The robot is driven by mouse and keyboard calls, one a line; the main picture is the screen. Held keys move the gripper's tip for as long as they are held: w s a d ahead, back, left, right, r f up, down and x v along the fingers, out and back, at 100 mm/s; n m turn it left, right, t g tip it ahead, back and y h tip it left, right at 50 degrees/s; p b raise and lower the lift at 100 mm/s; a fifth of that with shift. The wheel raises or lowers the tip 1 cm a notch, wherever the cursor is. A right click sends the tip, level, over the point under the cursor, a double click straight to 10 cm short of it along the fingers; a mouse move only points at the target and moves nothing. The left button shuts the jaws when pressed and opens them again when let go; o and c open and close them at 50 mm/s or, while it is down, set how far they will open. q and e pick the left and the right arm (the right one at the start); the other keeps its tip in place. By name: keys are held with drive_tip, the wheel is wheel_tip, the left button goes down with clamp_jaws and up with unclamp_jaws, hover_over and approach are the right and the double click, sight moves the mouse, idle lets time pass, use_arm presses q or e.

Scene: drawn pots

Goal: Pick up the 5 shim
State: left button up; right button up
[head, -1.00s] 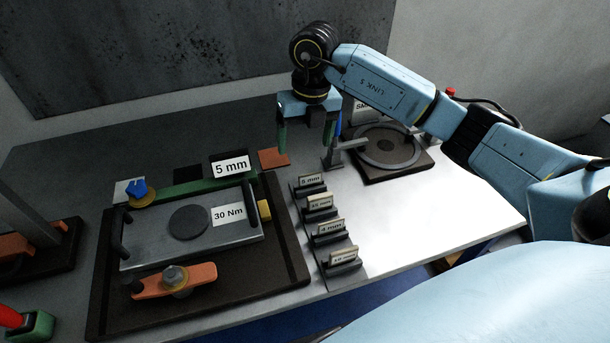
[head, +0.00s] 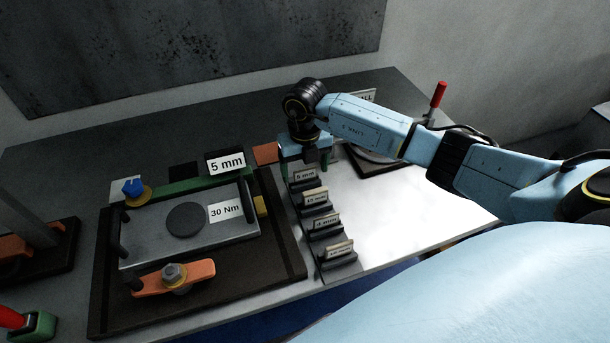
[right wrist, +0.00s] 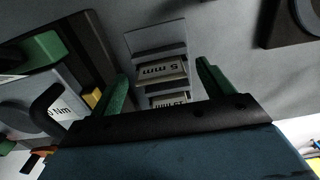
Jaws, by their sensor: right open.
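The 5 mm shim (head: 305,176) stands in the farthest slot of a row of dark holders, its label facing me. In the right wrist view the 5 mm shim (right wrist: 163,70) appears upside down between the two green fingers. My right gripper (head: 306,168) is open, pointing down just above and behind this shim. The right wrist view shows the open jaws (right wrist: 162,72) on either side of it, with nothing held; I cannot tell whether they touch it. My left gripper does not show.
Several other labelled shims (head: 315,197) stand nearer in the same row. Left of it is a dark fixture (head: 285,235) with a grey plate (head: 150,235), an orange clamp (head: 190,275) and a 5 mm sign (head: 226,163). Bright bare table (head: 390,215) lies to the right.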

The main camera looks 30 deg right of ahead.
sight(305, 169)
drive_tip(key=shift+f, duration=0.65)
drive_tip(key=c, duration=1.1)
drive_tip(key=shift+c, duration=0.2)
drive_tip(key=shift+r, duration=0.2)
wheel_tip(305, 169, up, 10)
drive_tip(key=shift+f+b, duration=0.1)
drive_tip(key=shift+b, duration=0.25)
